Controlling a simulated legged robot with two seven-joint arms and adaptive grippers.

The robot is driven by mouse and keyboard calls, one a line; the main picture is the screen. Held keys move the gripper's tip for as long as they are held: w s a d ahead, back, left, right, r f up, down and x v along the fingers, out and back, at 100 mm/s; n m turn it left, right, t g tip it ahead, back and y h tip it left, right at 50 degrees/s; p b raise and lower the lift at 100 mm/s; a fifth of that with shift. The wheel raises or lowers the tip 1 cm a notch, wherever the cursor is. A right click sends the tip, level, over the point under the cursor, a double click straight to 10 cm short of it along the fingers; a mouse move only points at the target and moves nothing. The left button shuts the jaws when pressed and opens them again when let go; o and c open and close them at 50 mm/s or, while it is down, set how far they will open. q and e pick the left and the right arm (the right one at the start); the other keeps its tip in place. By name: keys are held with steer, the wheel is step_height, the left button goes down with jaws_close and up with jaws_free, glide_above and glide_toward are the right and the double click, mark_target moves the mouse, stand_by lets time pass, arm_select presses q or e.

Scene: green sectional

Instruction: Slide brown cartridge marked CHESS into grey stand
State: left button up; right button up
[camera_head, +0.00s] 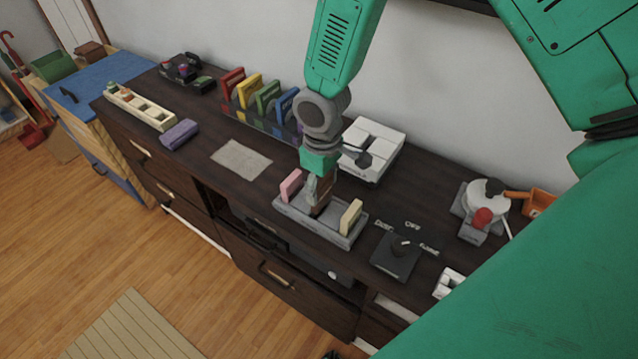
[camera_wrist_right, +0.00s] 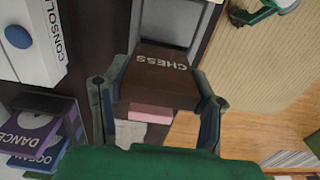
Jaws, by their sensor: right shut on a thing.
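The brown cartridge (camera_wrist_right: 158,80) marked CHESS is held between the two fingers of my right gripper (camera_wrist_right: 157,105) in the right wrist view, its lettering upside down there. In the head view, my right gripper (camera_head: 319,190) points down over the middle of the grey stand (camera_head: 309,226), with part of the brown cartridge (camera_head: 326,191) showing. A pink cartridge (camera_head: 291,186) stands at the stand's left end and a cream cartridge (camera_head: 350,216) at its right end. I cannot tell whether the brown cartridge's lower edge is inside the slot. My left gripper is out of view.
A white console (camera_head: 374,149) stands behind the stand. Several coloured cartridges (camera_head: 250,92) stand in a row at the back left. A beige mat (camera_head: 241,160) lies left of the stand.

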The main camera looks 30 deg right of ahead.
mark_target(320, 199)
steer(key=shift+d, duration=0.1)
steer(key=shift+a, duration=0.2)
steer(key=shift+p, duration=0.3)
stand_by(0.4)
steer(key=shift+a+p, duration=0.1)
steer(key=shift+p, duration=0.2)
stand_by(0.4)
steer(key=shift+f+b, duration=1.2)
steer(key=shift+f, duration=0.95)
steer(key=o, duration=1.2)
